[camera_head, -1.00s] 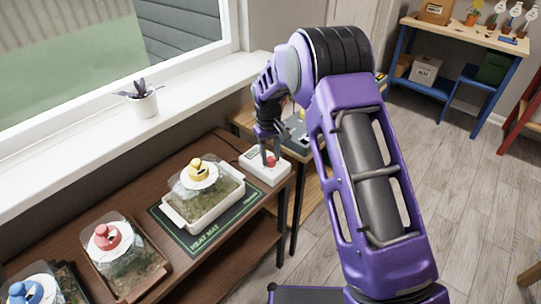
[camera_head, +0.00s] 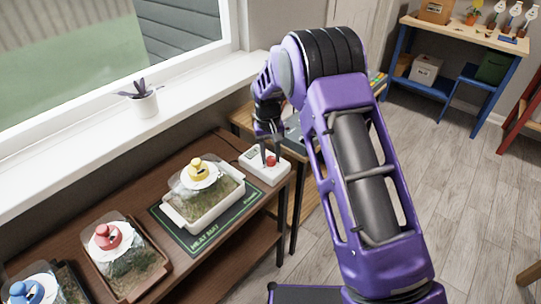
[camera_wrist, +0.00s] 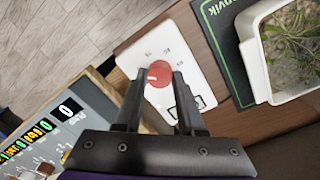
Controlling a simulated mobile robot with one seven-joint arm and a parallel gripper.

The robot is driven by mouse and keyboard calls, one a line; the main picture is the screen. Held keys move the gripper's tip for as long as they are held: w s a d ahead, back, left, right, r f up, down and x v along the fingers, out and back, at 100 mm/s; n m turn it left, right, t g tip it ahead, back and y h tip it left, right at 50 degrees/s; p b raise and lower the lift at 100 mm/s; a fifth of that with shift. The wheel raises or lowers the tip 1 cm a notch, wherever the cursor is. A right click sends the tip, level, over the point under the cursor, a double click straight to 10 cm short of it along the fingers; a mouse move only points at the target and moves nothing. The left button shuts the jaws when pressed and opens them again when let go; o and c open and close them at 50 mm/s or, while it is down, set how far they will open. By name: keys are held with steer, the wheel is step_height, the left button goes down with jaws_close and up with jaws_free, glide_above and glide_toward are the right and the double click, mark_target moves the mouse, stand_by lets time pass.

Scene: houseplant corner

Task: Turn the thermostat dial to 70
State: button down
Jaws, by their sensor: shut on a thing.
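The thermostat is a white box (camera_head: 275,178) at the right end of the brown bench, with a red dial (camera_head: 271,161) on top. In the wrist view the white box (camera_wrist: 194,62) shows printed numbers near the red dial (camera_wrist: 160,77) and a dark-framed display, partly hidden by a finger. A pale mark shows on the dial's left side; the value it points to is unclear. My gripper (camera_head: 268,158) reaches down from above. Its two fingers stand on either side of the dial, shut on it, also in the wrist view (camera_wrist: 158,79).
A green-black heat mat (camera_head: 205,243) with a white planted tray (camera_head: 216,211) under a yellow-knobbed dome lies close left of the thermostat. Red-knobbed and blue-knobbed domed trays stand farther left. A wooden table with a device (camera_wrist: 55,140) stands behind.

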mark_target(268, 159)
steer(key=c, duration=0.5)
jaws_free()
step_height(268, 159, up, 18)
steer(key=p, duration=0.2)
steer(key=shift+a+f, duration=0.25)
steer(key=shift+a, duration=0.1)
steer(key=shift+s, duration=0.1)
